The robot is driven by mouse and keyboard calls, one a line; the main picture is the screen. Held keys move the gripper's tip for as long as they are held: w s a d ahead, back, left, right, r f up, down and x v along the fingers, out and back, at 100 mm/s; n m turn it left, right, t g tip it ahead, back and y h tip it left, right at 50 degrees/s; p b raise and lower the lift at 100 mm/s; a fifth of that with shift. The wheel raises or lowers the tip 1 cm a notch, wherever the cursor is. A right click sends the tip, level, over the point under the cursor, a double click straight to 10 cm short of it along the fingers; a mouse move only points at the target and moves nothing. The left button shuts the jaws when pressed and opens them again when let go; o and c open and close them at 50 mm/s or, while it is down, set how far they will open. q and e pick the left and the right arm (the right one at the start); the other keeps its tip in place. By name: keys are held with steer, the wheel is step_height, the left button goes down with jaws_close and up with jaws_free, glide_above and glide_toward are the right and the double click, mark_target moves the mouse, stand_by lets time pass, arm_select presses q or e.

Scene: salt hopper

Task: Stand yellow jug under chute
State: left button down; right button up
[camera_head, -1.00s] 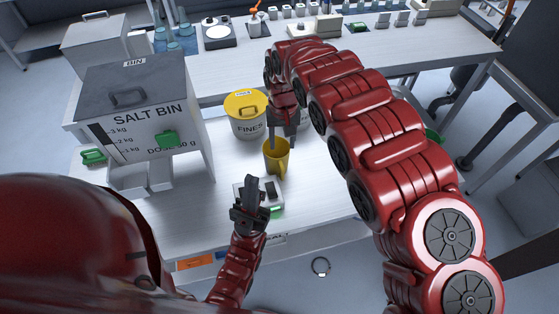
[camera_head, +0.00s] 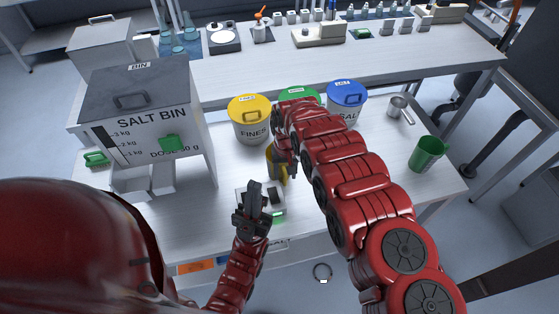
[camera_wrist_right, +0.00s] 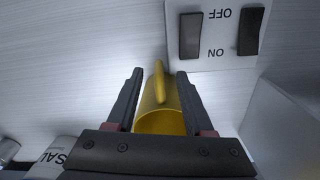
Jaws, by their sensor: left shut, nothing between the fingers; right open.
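The yellow jug (camera_head: 272,162) stands on the bench in the head view, partly hidden by my right gripper (camera_head: 291,166). In the right wrist view the jug (camera_wrist_right: 160,112) lies between the two open fingers, with its handle pointing up the picture. The fingers are apart on either side of it. The salt bin (camera_head: 140,125) stands on the left, with a grey tray-like part (camera_head: 145,182) low at its front; I cannot make out a chute opening. My left gripper (camera_head: 254,186) is shut and empty over the front of the bench.
Yellow (camera_head: 249,118), green (camera_head: 299,95) and blue (camera_head: 346,97) lidded tubs stand behind my right arm. A green cup (camera_head: 428,152) and a metal scoop (camera_head: 399,108) are on the right. A white panel with switches (camera_wrist_right: 216,32) is close to the jug.

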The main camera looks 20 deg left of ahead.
steer(key=shift+f, duration=1.4)
jaws_close()
stand_by(0.5)
